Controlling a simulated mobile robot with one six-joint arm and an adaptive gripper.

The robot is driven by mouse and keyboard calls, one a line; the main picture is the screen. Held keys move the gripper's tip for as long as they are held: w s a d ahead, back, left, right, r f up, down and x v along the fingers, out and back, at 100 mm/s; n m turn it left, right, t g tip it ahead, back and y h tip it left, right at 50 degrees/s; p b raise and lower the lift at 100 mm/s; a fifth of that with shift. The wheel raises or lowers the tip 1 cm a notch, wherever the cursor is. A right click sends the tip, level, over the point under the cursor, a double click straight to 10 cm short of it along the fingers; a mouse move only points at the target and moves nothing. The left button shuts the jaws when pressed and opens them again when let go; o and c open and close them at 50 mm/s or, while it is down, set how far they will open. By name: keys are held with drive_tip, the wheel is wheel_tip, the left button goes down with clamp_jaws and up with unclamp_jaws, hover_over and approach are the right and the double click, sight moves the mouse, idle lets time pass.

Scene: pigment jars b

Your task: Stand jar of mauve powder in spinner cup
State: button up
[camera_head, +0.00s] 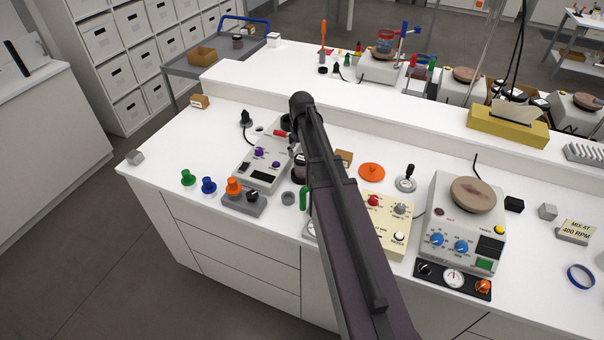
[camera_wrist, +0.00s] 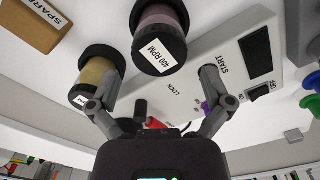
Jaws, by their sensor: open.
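A jar of mauve powder (camera_wrist: 158,20) with black ends and a white "400 RPM" label shows at the top of the wrist view. In the head view a dark-capped jar (camera_head: 300,168) stands beside the grey control unit, partly behind my arm. A second jar, with tan powder (camera_wrist: 97,71), is close to its left in the wrist view. My gripper (camera_wrist: 158,88) is open, its fingers apart and empty, with the mauve jar beyond them. The grey unit (camera_head: 262,172) has "START" and "LOCK" marks. I cannot make out the spinner cup clearly.
A brown "SPARE" block (camera_wrist: 43,24) lies near the jars. A yellow panel (camera_head: 385,225) and a hotplate unit (camera_head: 460,225) stand to the right. Green and blue knobs (camera_head: 208,185) are at left. The bench's left end is mostly clear.

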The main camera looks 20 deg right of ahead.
sight(301, 157)
drive_tip(key=shift+f, duration=0.2)
idle(0.3)
drive_tip(key=shift+f+b, duration=2.55)
drive_tip(key=shift+b, duration=0.1)
drive_tip(key=c, duration=1)
